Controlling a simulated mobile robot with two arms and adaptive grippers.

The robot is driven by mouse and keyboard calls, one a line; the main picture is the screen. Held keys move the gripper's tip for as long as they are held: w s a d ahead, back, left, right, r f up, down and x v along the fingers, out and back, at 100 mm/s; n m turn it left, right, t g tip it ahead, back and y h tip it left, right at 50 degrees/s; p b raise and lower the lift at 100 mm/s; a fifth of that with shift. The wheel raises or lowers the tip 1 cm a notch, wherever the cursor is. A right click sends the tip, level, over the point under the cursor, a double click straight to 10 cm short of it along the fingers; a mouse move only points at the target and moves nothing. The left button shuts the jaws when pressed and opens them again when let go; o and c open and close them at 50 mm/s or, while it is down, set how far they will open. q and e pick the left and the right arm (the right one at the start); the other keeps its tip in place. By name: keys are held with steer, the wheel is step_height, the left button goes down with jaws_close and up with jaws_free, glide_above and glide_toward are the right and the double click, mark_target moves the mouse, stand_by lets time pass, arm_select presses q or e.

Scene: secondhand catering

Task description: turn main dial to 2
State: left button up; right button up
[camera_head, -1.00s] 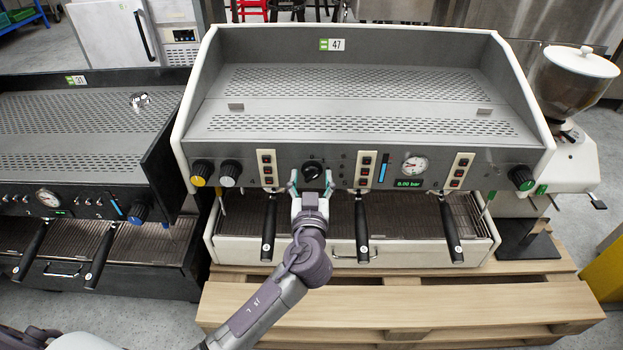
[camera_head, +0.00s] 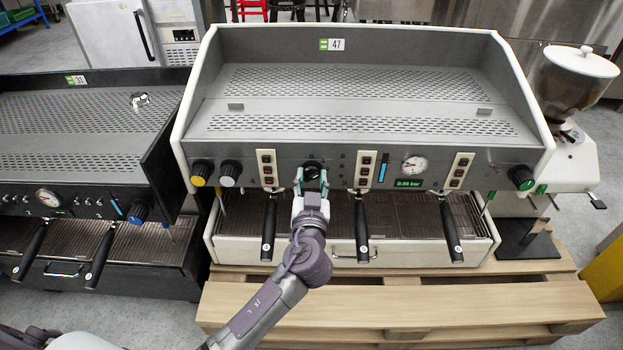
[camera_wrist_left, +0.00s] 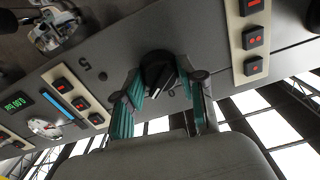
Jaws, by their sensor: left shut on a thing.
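The main dial (camera_head: 312,169) is a black round knob in the middle of the grey front panel of the espresso machine (camera_head: 360,84) tagged 47. It also shows in the left wrist view (camera_wrist_left: 158,72) as a black knob with a pale pointer line. A printed 5 shows on the panel to its left there; I cannot read a 2. My left gripper (camera_head: 312,182) reaches up from below in the head view. Its green-lined fingers (camera_wrist_left: 161,92) are shut on the dial, one on each side. My right gripper is not in view.
Switch strips (camera_head: 267,168) flank the dial, and a gauge (camera_head: 414,164) sits to the right. Portafilter handles (camera_head: 269,228) hang below, on both sides of my left arm. A black machine (camera_head: 85,135) stands at left, a grinder (camera_head: 570,85) at right.

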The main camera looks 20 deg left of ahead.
arm_select(q)
steer(key=m, duration=0.3)
steer(key=shift+r, duration=0.1)
steer(key=m+p, duration=0.1)
steer(key=m, duration=0.2)
steer(key=shift+m, duration=0.4)
steer(key=shift+a+m, duration=0.1)
steer(key=shift+m, duration=0.2)
steer(key=shift+m+p, duration=0.3)
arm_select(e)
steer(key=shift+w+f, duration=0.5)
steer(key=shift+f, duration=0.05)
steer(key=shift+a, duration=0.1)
arm_select(q)
steer(key=o, duration=1.1)
steer(key=shift+o, duration=0.2)
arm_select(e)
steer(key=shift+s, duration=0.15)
